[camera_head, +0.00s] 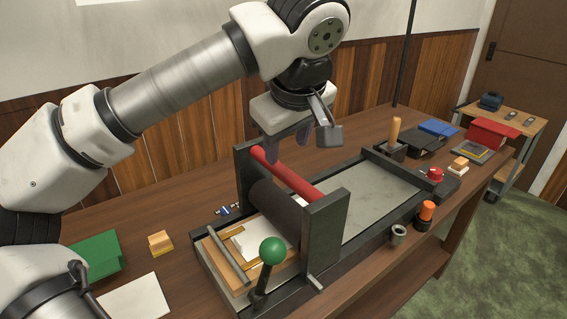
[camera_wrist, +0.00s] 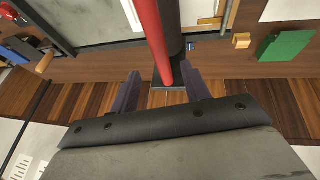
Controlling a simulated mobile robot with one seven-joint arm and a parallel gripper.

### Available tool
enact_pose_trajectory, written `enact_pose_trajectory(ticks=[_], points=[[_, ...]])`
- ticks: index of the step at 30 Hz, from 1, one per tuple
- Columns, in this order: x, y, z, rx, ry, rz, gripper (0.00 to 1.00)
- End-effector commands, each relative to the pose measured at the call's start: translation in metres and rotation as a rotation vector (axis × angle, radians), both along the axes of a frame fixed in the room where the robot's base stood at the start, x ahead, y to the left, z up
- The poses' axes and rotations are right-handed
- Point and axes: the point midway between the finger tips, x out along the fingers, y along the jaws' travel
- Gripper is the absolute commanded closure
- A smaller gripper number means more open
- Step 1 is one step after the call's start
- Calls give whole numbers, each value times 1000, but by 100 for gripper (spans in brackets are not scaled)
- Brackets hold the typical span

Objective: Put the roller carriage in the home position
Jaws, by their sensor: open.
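The roller carriage has two dark upright side plates (camera_head: 328,232), a dark roller (camera_head: 276,208) and a red bar (camera_head: 290,175) across its top. It stands over the near-left part of the long press bed (camera_head: 380,195). My gripper (camera_head: 287,148) is open and points down, at the far end of the red bar. In the wrist view the red bar (camera_wrist: 148,25) runs up to the space between the two fingers of my gripper (camera_wrist: 160,78). The fingers appear on either side of it; contact cannot be told. A white sheet (camera_head: 262,242) lies partly under the roller.
A lever with a green ball (camera_head: 272,250) stands at the bed's near end. A grey cup (camera_head: 398,234), an orange-topped bottle (camera_head: 425,215) and a red button (camera_head: 435,174) line the right side. A green box (camera_head: 95,256) and a small wooden block (camera_head: 160,243) lie left.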

Motion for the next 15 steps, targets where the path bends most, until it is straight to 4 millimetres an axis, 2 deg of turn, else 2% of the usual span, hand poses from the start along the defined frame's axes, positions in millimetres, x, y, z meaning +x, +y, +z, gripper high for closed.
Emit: enact_pose_trajectory(ticks=[6,9,15], points=[[18,3,-40,-1,3,-1,53],[24,4,-53,-1,2,-1,53],[31,5,-67,-1,-1,0,53]])
